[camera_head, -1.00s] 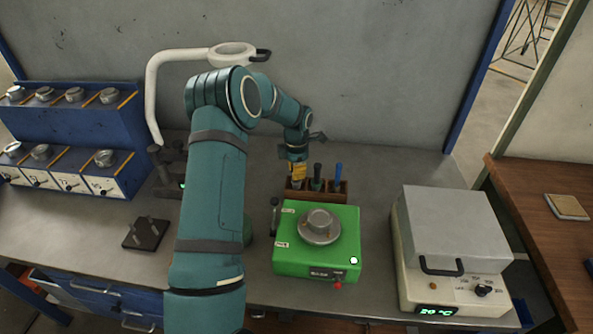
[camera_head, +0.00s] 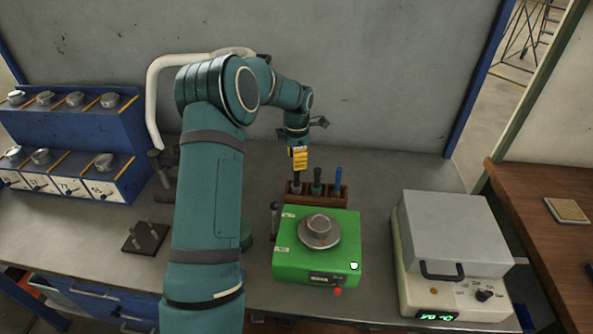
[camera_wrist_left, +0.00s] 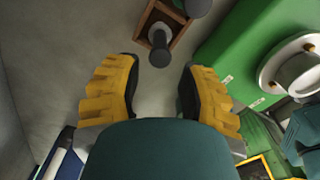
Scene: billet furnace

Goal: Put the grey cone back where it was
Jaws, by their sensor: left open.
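No thing is plainly a cone; the likeliest is the dark grey handled piece (camera_head: 296,186) upright in the left slot of the wooden rack (camera_head: 318,198). Its rounded top (camera_wrist_left: 159,52) shows in the wrist view beyond my fingers. My left gripper (camera_head: 299,160), with yellow ribbed fingers, is just above this piece. In the wrist view the fingers (camera_wrist_left: 158,92) are wide apart with nothing between them. My right gripper is not seen.
A green box (camera_head: 340,262) with a round grey metal piece (camera_head: 319,228) on top stands in front of the rack. A beige furnace (camera_head: 455,240) is at right. A blue rack (camera_head: 75,130) with several metal pieces is at left. Bare bench lies between rack and furnace.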

